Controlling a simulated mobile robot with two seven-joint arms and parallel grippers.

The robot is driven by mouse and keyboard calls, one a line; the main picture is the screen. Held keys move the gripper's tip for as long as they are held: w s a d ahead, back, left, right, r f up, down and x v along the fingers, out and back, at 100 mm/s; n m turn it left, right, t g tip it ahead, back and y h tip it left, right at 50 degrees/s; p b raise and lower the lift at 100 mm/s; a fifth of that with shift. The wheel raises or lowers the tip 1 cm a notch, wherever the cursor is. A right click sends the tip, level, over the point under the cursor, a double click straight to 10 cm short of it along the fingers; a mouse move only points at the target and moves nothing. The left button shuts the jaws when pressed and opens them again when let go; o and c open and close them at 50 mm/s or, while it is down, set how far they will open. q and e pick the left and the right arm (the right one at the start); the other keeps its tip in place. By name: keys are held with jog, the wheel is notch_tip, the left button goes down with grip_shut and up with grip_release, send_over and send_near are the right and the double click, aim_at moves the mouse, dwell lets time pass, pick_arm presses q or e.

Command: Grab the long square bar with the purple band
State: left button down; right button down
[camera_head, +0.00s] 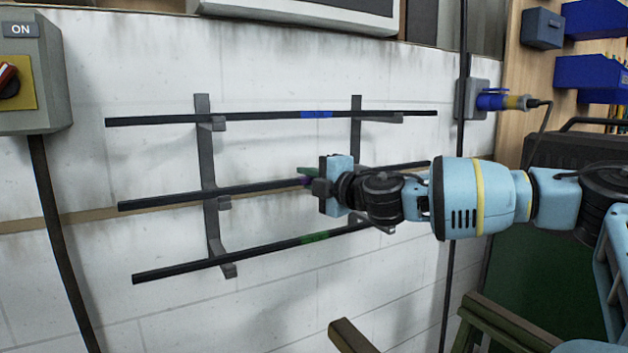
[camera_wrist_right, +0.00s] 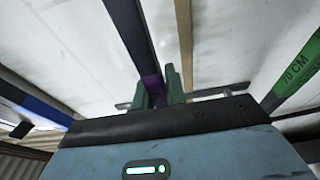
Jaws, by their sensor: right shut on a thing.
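The long dark square bar with the purple band (camera_head: 260,187) is the middle of three bars on the wall rack. My right gripper (camera_head: 307,176) is at its middle, coming from the right, and hides part of the bar and most of the band. In the right wrist view the green fingers (camera_wrist_right: 158,88) are shut on the bar at its purple band (camera_wrist_right: 152,84). The bar still lies along the rack bracket (camera_head: 208,165) at the left. My left gripper is not in view.
A blue-banded bar (camera_head: 260,116) is above and a green-banded bar (camera_head: 230,260) below, both close to the held bar. A grey switch box (camera_head: 50,85) is at the left. A blue plug (camera_head: 492,101) and its cable are at the right.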

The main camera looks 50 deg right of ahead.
jog(key=shift+r, duration=0.2)
dwell(0.3)
jog(key=s+a+r+p, duration=0.1)
jog(key=s+a+r, duration=0.1)
jog(key=s, duration=0.5)
jog(key=s+a+r+p, duration=0.1)
jog(key=s+a+r, duration=0.2)
jog(key=s, duration=0.5)
jog(key=shift+a, duration=0.35)
jog(key=shift+w+f, duration=0.1)
jog(key=shift+f, duration=0.05)
